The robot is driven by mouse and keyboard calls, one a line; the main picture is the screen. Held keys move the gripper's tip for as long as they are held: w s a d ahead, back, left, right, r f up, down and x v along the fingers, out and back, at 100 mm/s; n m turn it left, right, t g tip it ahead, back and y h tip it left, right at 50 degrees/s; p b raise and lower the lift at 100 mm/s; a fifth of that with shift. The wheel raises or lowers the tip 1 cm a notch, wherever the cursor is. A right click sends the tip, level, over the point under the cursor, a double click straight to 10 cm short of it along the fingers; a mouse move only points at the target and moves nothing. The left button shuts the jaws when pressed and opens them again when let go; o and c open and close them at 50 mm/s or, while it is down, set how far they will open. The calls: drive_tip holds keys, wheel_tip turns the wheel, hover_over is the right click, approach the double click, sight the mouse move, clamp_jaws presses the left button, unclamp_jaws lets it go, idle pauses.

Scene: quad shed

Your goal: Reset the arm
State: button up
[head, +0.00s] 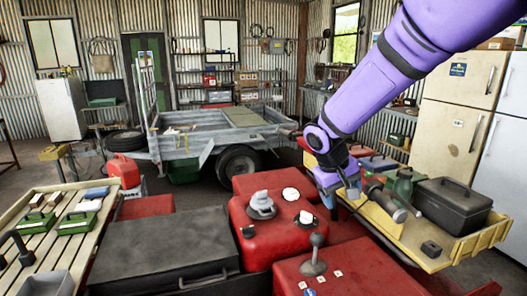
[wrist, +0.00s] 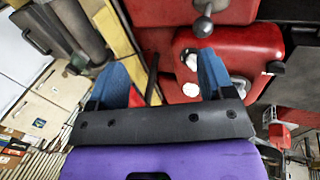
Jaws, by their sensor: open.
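My purple arm reaches in from the upper right of the head view. My gripper (head: 342,192) points down beside the left edge of the yellow tray (head: 415,250). In the wrist view my gripper (wrist: 163,70) shows two blue fingers spread wide apart, with nothing between them. The red casing (head: 275,220) with white caps lies just left of the gripper in the head view, and also shows beyond the fingers in the wrist view (wrist: 215,45). I cannot tell the exact gap between the fingertips and the tray edge.
The tray holds a dark toolbox (head: 452,205) and a green tool (head: 402,185). A gear lever (head: 316,255) stands up in front. A slatted bench (head: 40,245) is at left, a trailer (head: 215,130) behind, and fridges (head: 455,125) at right. Open floor (head: 190,195) shows near the trailer.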

drive_tip(key=s+d+r+m+t+y, duration=0.1)
drive_tip(key=s+d+r, duration=0.3)
drive_tip(key=s+r, duration=0.25)
drive_tip(key=s+d+r+m+y, duration=0.1)
drive_tip(key=s+d+r+y, duration=0.1)
drive_tip(key=s+d+r, duration=0.4)
drive_tip(key=s+r+t+y, duration=0.1)
drive_tip(key=s+t, duration=0.1)
drive_tip(key=s, duration=1.3)
drive_tip(key=shift+d+m, duration=0.4)
drive_tip(key=shift+w, duration=0.1)
